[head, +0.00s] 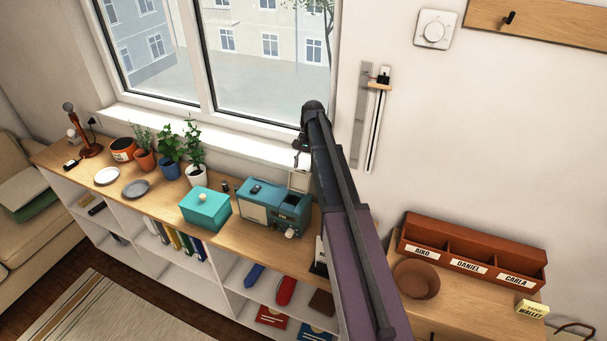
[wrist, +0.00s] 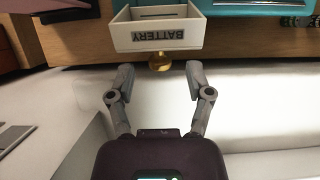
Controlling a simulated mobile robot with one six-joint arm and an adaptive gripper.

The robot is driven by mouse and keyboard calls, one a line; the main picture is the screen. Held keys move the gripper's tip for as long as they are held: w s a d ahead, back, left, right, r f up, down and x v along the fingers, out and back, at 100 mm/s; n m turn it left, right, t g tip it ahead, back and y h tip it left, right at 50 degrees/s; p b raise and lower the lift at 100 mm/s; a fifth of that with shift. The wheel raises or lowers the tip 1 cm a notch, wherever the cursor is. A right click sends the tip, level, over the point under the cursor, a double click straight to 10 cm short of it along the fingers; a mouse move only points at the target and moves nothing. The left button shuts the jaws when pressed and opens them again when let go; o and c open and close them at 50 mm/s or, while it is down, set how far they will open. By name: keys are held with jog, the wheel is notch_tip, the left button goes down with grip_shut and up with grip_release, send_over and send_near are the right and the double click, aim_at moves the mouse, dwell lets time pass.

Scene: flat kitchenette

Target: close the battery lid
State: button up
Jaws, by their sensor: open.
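The teal radio-like device (head: 268,212) stands on the long wooden shelf top, with its cream battery lid (head: 299,181) standing up at its back right. In the wrist view the lid (wrist: 155,33) is a cream, shallow box-like piece marked BATTERY, the letters upside down. A small brass knob (wrist: 160,63) sticks out from its edge. My gripper (wrist: 159,69) is open, with one fingertip to each side of the knob and a gap on both sides. In the head view my gripper (head: 300,160) is small, just above the lid, partly hidden by my arm.
A turquoise box (head: 205,208) stands left of the device, with potted plants (head: 170,150) behind. The window sill (head: 210,135) and wall are close behind the lid. At right are a brown labelled organizer (head: 470,252) and a bowl (head: 416,279).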

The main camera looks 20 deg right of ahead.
jog(key=shift+b+x, duration=0.4)
jog(key=shift+x, duration=0.35)
jog(key=shift+c, duration=0.2)
grip_shut()
